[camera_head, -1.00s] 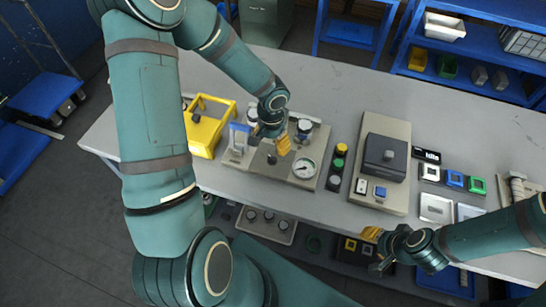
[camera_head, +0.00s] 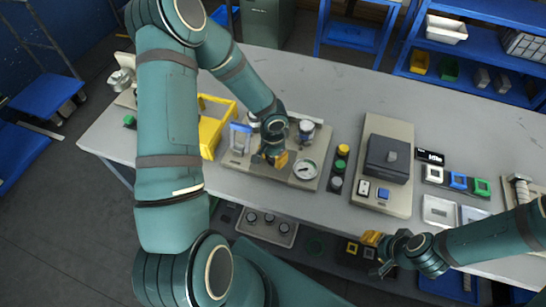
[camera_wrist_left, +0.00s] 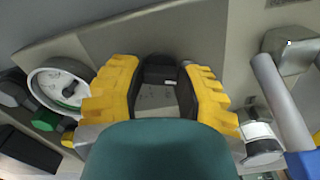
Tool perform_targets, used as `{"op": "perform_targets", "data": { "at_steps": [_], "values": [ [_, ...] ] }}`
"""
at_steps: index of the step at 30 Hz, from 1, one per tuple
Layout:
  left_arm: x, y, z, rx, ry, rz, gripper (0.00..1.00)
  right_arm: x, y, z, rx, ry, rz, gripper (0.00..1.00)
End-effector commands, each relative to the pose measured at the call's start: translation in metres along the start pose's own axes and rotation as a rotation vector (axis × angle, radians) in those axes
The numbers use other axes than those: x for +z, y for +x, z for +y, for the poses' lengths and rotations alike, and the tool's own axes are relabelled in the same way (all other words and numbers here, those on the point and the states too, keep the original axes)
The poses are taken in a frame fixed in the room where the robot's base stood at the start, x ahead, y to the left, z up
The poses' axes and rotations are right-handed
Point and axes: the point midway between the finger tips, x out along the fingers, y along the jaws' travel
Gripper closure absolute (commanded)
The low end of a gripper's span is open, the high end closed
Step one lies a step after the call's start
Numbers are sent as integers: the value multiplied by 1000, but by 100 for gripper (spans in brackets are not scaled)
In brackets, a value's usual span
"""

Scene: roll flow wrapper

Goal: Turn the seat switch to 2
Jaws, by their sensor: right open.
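The grey-beige panel (camera_head: 237,166) on the bench carries a round white gauge (camera_head: 306,170) and several controls. A black knob with a small white mark (camera_wrist_left: 168,80) shows between my left gripper's yellow fingers in the left wrist view. I take it to be the seat switch; its numbers are not readable, and the arm hides it in the head view. My left gripper (camera_head: 276,160) is low over the panel, left of the gauge, fingers apart on either side of the knob; contact cannot be told. My right gripper (camera_head: 374,250) is open and empty at the bench's front edge.
A yellow bin (camera_head: 212,125) stands left of the panel, beside a blue-and-clear part (camera_head: 240,137). A strip of coloured buttons (camera_head: 340,165) and a box with a dark cover (camera_head: 388,157) are on the right. The back of the bench is clear.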

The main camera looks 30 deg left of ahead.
Motion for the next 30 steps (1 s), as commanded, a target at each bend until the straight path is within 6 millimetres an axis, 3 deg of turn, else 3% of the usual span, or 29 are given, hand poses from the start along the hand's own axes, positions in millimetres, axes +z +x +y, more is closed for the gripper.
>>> {"op": "perform_targets", "data": {
  "at_steps": [1,2,14,30],
  "values": [
    [0,0,0,0,0,0,90,0,0,0,0,0,0,53],
    [0,0,0,0,0,0,100,0,0,0,0,0,0,53],
    [0,0,0,0,59,1,100,1,2,1,0,0,-1,53],
    [0,0,1,0,434,0,100,3,6,2,-1,-2,-6,53]
  ]
}}
